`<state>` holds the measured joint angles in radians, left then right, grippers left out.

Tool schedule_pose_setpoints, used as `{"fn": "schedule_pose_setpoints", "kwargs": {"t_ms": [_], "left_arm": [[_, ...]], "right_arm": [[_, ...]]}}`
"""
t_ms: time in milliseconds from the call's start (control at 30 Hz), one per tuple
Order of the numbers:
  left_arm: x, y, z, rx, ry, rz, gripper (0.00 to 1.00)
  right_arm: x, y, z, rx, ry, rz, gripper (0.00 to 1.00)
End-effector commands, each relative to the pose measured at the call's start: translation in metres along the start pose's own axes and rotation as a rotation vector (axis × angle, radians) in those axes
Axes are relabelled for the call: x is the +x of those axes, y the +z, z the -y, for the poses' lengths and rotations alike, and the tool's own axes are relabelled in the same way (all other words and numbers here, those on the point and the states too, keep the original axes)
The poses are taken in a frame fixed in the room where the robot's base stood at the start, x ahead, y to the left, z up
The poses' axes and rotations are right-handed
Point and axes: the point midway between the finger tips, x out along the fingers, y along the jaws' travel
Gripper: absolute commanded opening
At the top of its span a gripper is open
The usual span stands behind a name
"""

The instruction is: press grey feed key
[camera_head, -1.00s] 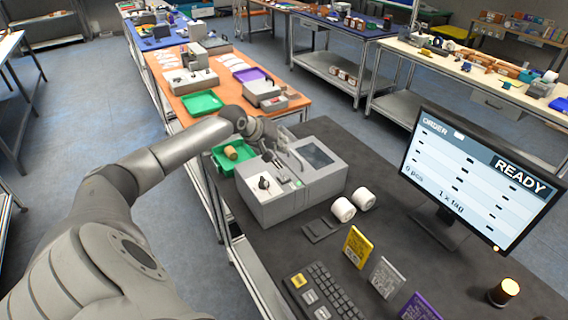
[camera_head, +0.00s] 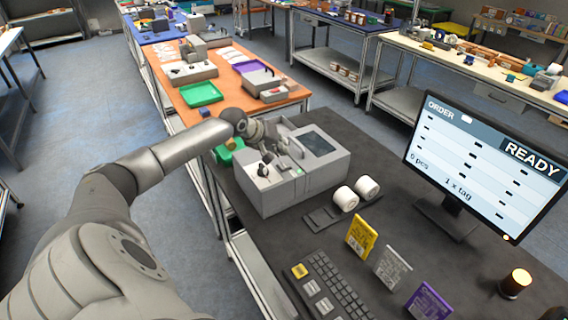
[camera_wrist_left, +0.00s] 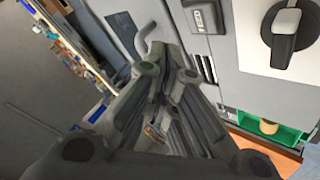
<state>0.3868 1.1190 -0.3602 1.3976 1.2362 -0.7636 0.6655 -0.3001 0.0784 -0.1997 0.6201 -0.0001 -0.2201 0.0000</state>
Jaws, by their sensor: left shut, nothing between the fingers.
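The grey printer-like machine (camera_head: 305,190) stands on the dark bench, with a black knob (camera_head: 265,168) on its lower top. My left gripper (camera_head: 298,150) is over that top, beside the raised part with the dark window. In the left wrist view, my left gripper (camera_wrist_left: 166,72) is shut and empty, its fingers pointing at the machine's grey panel. A small dark switch-like part (camera_wrist_left: 204,16) and the knob (camera_wrist_left: 287,32) lie to its right. I cannot tell which part is the grey feed key, or whether the fingertips touch the panel. My right gripper is out of view.
Two white rolls (camera_head: 346,199) stand right of the machine. A keyboard (camera_head: 330,288), upright yellow (camera_head: 361,238), white and purple cards, and a monitor (camera_head: 485,165) reading READY fill the bench's front and right. A green tray (camera_head: 227,152) is behind the machine, partly covered by my arm.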

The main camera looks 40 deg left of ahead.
Motion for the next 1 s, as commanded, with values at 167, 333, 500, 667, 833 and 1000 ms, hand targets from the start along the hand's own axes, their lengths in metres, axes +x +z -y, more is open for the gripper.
{"fn": "schedule_pose_setpoints", "kwargs": {"t_ms": [167,333,500,667,833,1000], "left_arm": [[0.016,0.011,0.011,0.0,0.0,0.0,0.0],[0.019,0.013,0.014,0.0,0.001,-0.001,0.0],[0.019,0.013,0.014,0.0,0.0,-0.001,0.0],[0.019,0.013,0.014,0.0,0.0,-0.001,0.0],[0.019,0.013,0.014,0.0,0.0,0.0,0.0],[0.019,0.013,0.014,0.0,0.0,0.0,0.0]], "right_arm": [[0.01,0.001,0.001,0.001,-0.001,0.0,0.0],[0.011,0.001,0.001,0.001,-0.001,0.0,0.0],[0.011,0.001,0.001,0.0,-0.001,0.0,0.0],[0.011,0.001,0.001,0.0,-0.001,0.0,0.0],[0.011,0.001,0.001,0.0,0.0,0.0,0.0],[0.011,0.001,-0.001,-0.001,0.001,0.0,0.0]]}}
